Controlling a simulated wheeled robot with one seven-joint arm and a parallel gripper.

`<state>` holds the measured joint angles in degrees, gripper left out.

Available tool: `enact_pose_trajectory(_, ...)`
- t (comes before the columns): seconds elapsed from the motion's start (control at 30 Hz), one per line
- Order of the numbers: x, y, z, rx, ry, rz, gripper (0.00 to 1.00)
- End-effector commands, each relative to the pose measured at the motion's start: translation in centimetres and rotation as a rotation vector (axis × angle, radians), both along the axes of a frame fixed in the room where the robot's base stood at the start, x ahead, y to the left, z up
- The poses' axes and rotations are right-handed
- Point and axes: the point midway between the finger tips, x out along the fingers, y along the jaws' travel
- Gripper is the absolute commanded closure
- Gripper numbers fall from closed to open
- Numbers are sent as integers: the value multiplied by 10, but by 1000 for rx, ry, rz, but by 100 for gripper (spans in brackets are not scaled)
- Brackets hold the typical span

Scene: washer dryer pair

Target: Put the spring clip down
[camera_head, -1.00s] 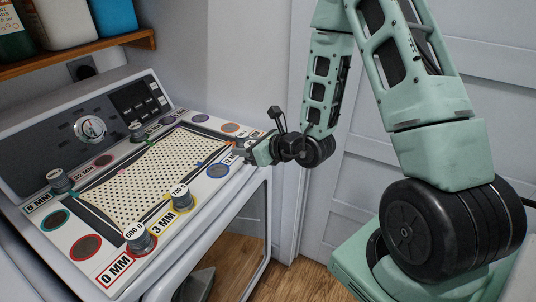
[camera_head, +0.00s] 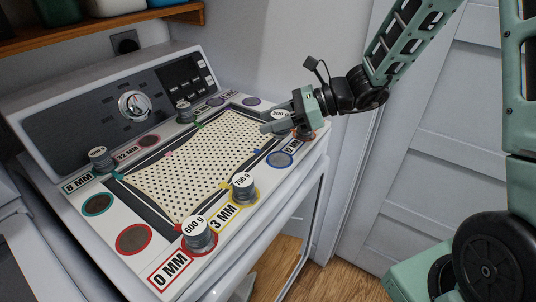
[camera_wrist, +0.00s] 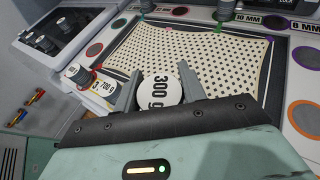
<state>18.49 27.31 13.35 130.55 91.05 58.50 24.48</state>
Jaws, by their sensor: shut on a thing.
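My gripper (camera_head: 279,124) is above the far right corner of the worktop, close to the 12 MM label. In the wrist view its fingers (camera_wrist: 160,88) are shut on a round weight marked 300 g (camera_wrist: 160,91), white face toward the camera. I see no spring clip between the fingers. Small coloured tabs sit at the edges of the dotted cloth (camera_head: 195,160): green (camera_head: 199,125), pink (camera_head: 168,154) and blue (camera_head: 257,151). They are too small to tell whether they are clips. The underside of the held weight is hidden, so I cannot tell whether it touches the worktop.
Weights marked 600 g (camera_head: 199,238) and 700 g (camera_head: 243,190) stand along the near edge. More stand at the back (camera_head: 184,111) and left (camera_head: 101,160). Coloured discs, including a bare red one (camera_head: 134,238), ring the cloth. A control panel (camera_head: 110,108) rises behind.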

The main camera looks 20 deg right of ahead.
Motion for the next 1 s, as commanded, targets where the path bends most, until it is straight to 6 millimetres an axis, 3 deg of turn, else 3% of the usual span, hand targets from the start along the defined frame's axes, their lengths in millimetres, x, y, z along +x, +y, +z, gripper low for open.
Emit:
enact_pose_trajectory(0.1, -1, 0, -22, 2, 6, 0, 85)
enact_pose_trajectory(0.53, 0, 0, -72, 1, 2, -2, 85)
enact_pose_trajectory(1.0, 0, 0, -82, 1, -1, -2, 85)
